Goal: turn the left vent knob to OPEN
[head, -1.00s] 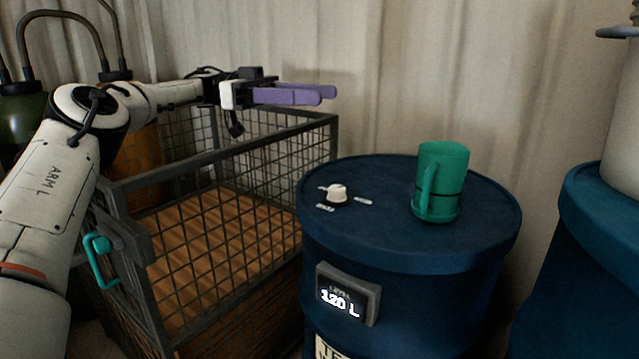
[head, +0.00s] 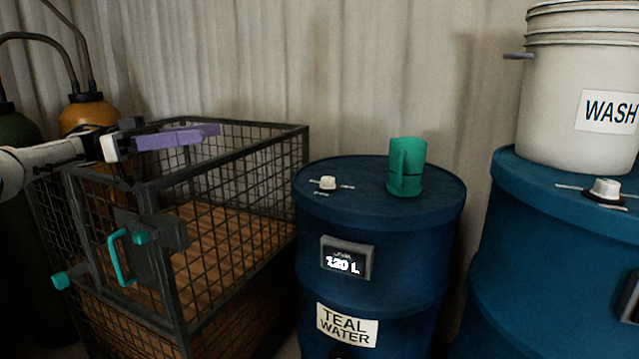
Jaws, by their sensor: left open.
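A white vent knob (head: 328,183) sits on the lid of the left blue drum (head: 385,225), which is labelled TEAL WATER. Pale marks lie around the knob, too small to read. A second white knob (head: 605,189) is on the right blue drum (head: 555,245). My left gripper (head: 215,131), with purple fingers, is open and empty above the wire cage, left of the TEAL WATER drum and apart from its knob. My right gripper is not in view.
A teal mug (head: 406,166) stands on the left drum's lid, right of the knob. A white WASH bucket (head: 575,95) stands on the right drum. The wire cage (head: 235,190) with a teal handle (head: 118,258) fills the left. Gas cylinders stand behind it.

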